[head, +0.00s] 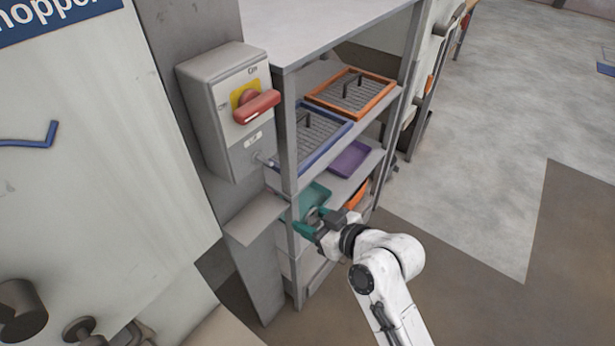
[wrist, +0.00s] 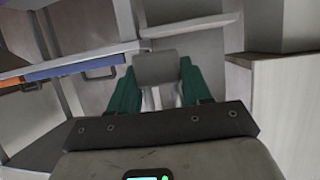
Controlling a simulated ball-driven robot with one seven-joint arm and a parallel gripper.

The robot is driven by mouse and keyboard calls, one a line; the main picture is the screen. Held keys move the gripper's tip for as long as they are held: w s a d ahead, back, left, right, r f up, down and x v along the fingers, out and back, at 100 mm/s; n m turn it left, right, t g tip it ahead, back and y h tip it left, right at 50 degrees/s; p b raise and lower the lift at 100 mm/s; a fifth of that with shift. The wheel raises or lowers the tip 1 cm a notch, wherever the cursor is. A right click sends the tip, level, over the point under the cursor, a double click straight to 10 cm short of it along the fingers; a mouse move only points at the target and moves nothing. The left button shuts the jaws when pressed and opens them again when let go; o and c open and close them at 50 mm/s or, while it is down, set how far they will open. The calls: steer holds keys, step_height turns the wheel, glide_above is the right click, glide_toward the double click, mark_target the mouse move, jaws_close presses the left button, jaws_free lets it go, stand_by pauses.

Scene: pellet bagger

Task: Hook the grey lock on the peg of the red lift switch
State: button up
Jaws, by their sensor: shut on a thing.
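The red lift switch (head: 256,107) has a red handle on a yellow plate, set on a grey box at the upper left in the head view. A small peg (head: 264,160) sticks out at the box's lower right side. My gripper (head: 314,219) has green fingers and is below and to the right of the peg, in front of the shelf rack. In the wrist view the fingers are shut on the grey lock (wrist: 156,68), a grey block with a pale part below it. In the head view the fingers mostly hide the lock.
A grey ledge (head: 256,218) juts out below the switch box, left of my gripper. The rack's front post (head: 289,135) stands beside the box. Shelves hold a blue-rimmed tray (head: 325,144), an orange-rimmed tray (head: 378,112) and a purple tray (head: 350,158). Open floor lies at right.

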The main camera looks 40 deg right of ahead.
steer(key=s+a+r+n+g+y, duration=0.1)
steer(key=r+n+y, duration=0.1)
steer(key=r, duration=0.5)
steer(key=s+a+r+n+y+p, duration=0.1)
steer(key=a+r+n+y, duration=0.1)
steer(key=r, duration=0.5)
steer(key=shift+r+g, duration=0.4)
steer(key=shift+w+a+f+b, duration=0.1)
steer(key=shift+w+a+b, duration=0.3)
steer(key=shift+w, duration=0.8)
steer(key=shift+w+a+f+b, duration=0.2)
steer(key=shift+w+a, duration=0.25)
steer(key=shift+w, duration=0.8)
steer(key=shift+w+a+f+b, duration=0.1)
steer(key=shift+w+a+b, duration=0.35)
steer(key=shift+w, duration=0.75)
